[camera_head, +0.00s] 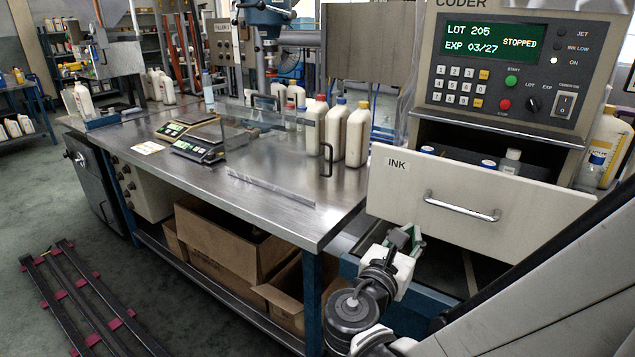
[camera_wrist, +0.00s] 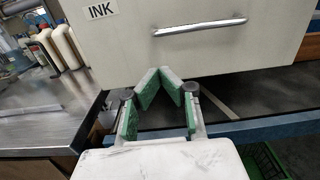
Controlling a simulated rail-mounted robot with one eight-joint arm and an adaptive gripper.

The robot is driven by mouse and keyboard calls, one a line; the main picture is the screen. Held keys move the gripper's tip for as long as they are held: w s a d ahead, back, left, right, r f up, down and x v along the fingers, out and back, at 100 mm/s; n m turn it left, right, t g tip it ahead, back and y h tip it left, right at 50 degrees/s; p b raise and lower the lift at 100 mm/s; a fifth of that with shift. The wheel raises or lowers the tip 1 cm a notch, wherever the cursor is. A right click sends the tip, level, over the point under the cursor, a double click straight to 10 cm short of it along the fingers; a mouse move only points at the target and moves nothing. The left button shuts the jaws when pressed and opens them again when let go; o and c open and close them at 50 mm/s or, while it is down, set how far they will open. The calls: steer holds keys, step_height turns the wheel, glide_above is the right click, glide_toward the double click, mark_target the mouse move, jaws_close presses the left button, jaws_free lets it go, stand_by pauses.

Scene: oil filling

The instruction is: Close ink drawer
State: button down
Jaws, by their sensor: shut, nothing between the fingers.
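The ink drawer (camera_head: 482,205) is a cream-white front labelled INK with a metal bar handle (camera_head: 462,206). It stands pulled out from the coder (camera_head: 505,75), with bottle tops showing behind its front. In the wrist view the drawer front (camera_wrist: 205,45) fills the upper part, with its handle (camera_wrist: 200,27) near the top. My gripper (camera_head: 408,236) is below the drawer front's lower left part in the head view. In the wrist view my gripper (camera_wrist: 160,75) has its green finger pads meeting at the tips, empty, just below the drawer's lower edge. I cannot tell whether it touches the drawer.
A steel worktable (camera_head: 240,185) with several bottles and scales stands left of the drawer. Cardboard boxes (camera_head: 225,240) sit on its lower shelf. A blue frame (camera_wrist: 265,124) runs below the drawer, and a green crate (camera_wrist: 262,160) is at lower right.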

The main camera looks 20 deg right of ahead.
mark_target(428, 207)
steer(key=shift+b+x, duration=0.65)
steer(key=shift+x, duration=3.95)
